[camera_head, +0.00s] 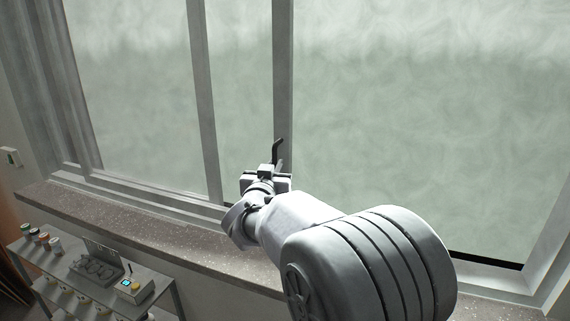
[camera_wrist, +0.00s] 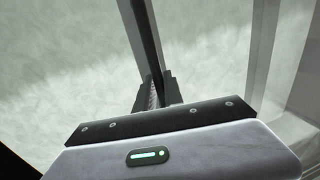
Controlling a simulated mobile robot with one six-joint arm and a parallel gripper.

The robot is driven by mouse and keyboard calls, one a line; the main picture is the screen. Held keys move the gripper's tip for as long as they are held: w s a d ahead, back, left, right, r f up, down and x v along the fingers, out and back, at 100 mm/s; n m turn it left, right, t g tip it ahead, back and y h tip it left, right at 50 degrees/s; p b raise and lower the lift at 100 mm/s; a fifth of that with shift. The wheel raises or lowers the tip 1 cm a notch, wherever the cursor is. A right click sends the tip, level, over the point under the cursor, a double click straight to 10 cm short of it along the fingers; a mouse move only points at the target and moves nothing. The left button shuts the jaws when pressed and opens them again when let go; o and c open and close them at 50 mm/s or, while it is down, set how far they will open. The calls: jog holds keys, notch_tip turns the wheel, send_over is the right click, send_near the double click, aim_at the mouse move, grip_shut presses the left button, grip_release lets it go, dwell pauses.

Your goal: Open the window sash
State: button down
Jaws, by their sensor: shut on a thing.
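The window sash (camera_head: 283,75) stands in a grey frame, its glass pale and misty. A dark bent handle (camera_head: 279,146) shows at the lower part of its upright stile. My gripper (camera_head: 275,170) is at this handle, shut on it. In the wrist view, the dark fingers of my gripper (camera_wrist: 158,92) close around a dark upright bar (camera_wrist: 143,40), which looks like the handle. The handle's lower part is hidden by the fingers.
Another upright (camera_head: 203,80) stands left of the stile. A speckled sill (camera_head: 120,222) runs below the window. A black gap (camera_head: 487,260) shows along the lower right frame.

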jog(key=shift+w+a, duration=0.3)
jog(key=shift+a, duration=0.6)
jog(key=shift+f, duration=0.1)
jog(key=c, duration=1.7)
grip_release()
jog(key=shift+s, duration=0.1)
jog(key=s, duration=0.5)
jog(key=s+a, duration=0.1)
jog(key=s, duration=0.5)
jog(key=s+a+p, duration=0.1)
jog(key=s, duration=0.5)
